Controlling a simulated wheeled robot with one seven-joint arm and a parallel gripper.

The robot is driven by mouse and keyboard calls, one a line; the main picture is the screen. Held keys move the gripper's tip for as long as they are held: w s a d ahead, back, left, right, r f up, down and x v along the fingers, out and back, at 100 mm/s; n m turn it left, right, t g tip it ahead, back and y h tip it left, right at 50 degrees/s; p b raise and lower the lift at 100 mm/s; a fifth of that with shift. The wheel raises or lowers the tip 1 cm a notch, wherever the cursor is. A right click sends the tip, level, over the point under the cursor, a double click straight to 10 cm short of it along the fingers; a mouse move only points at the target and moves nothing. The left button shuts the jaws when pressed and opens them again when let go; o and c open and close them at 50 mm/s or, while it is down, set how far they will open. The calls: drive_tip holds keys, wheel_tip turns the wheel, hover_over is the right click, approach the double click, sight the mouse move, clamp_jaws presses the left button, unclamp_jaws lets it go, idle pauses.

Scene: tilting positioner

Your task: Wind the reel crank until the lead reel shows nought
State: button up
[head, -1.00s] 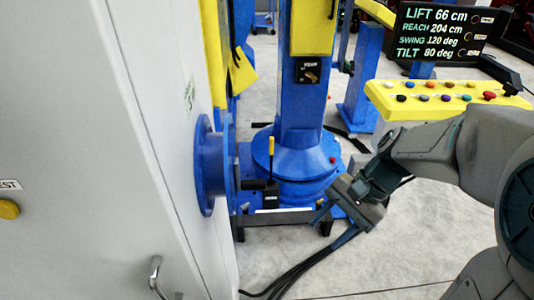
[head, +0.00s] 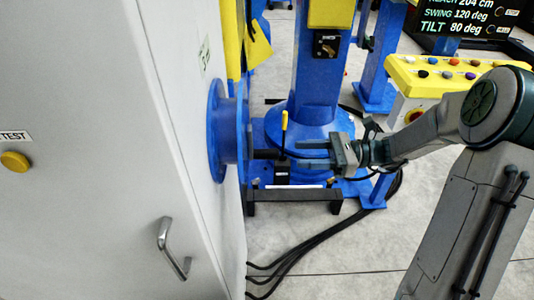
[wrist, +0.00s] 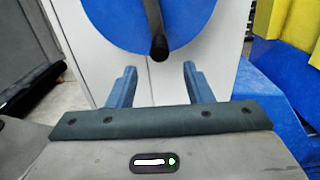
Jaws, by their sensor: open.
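The blue reel (head: 217,130) stands upright on the side of the pale cabinet, seen nearly edge-on in the head view. In the wrist view the reel (wrist: 125,22) is a blue disc with a dark crank arm (wrist: 153,15) hanging down to a black knob (wrist: 159,47). My gripper (head: 297,154) is open and points left toward the reel. In the wrist view its two blue fingers (wrist: 159,72) stand apart, with the knob beyond their tips and roughly centred between them. Nothing is between the fingers. No reel reading is visible.
A yellow upright lever (head: 284,125) stands close to the fingers in the head view. The blue positioner column (head: 318,80) rises behind. A cabinet door handle (head: 172,250) juts out at lower left. Black cables (head: 320,238) cross the floor. A yellow button console (head: 420,85) stands at right.

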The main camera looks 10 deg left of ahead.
sight(267, 154)
drive_tip(key=x, duration=1)
drive_tip(key=shift+s, duration=0.1)
drive_tip(key=shift+c, duration=0.4)
drive_tip(key=shift+d, duration=0.1)
clamp_jaws()
